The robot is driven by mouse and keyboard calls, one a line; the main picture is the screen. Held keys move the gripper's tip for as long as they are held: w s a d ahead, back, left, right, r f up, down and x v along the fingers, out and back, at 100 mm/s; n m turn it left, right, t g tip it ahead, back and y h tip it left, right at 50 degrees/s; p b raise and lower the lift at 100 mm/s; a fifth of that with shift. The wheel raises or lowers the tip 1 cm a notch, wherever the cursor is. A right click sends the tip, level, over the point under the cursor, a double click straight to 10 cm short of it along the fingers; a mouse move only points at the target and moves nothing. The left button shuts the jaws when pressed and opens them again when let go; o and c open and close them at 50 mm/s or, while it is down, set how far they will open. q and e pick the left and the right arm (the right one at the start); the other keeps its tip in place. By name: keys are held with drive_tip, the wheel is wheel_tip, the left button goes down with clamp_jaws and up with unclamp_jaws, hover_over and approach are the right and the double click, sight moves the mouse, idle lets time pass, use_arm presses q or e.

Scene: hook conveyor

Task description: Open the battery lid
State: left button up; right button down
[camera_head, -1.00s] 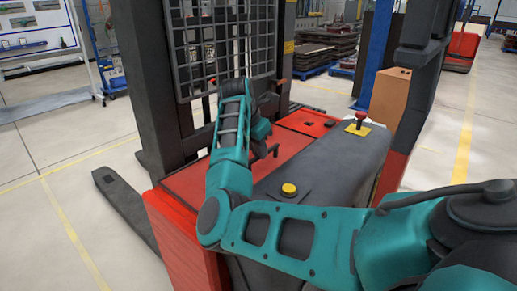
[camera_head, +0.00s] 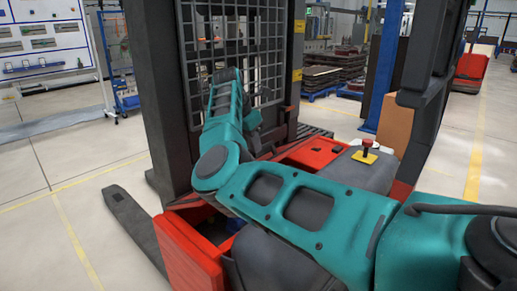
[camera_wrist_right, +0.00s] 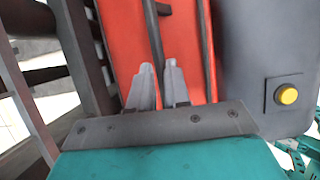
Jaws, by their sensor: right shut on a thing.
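The battery lid is a red panel (camera_wrist_right: 183,35) that fills the middle of the right wrist view, with a dark bar (camera_wrist_right: 153,28) running along it. In the head view the lid is mostly hidden behind my right arm. At the truck's front an open compartment (camera_head: 208,222) shows a dark inside with a bit of blue. My right gripper (camera_wrist_right: 159,72) has its two grey fingers close together at the bar, shut on the lid's handle. The exact contact is hard to see. My left gripper is out of view.
The truck's black mast and mesh guard (camera_head: 235,60) stand right behind my right arm. A grey cover with a yellow button (camera_wrist_right: 288,95) lies beside the lid. A red knob on a yellow plate (camera_head: 366,153) stands further right. A fork (camera_head: 140,222) extends at left over open floor.

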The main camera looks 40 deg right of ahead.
drive_tip(key=shift+w+a+f, duration=0.2)
drive_tip(key=shift+w+a, duration=0.2)
drive_tip(key=shift+w, duration=0.4)
drive_tip(key=c, duration=1.5)
unclamp_jaws()
drive_tip(key=shift+o, duration=0.5)
drive_tip(key=shift+w+f, duration=0.15)
drive_tip(key=shift+f, duration=0.05)
drive_tip(key=shift+o, duration=1.2)
drive_tip(key=p+v, duration=0.1)
drive_tip(key=v, duration=1.2)
drive_tip(key=shift+d+r, duration=0.3)
drive_tip(key=shift+d, duration=0.05)
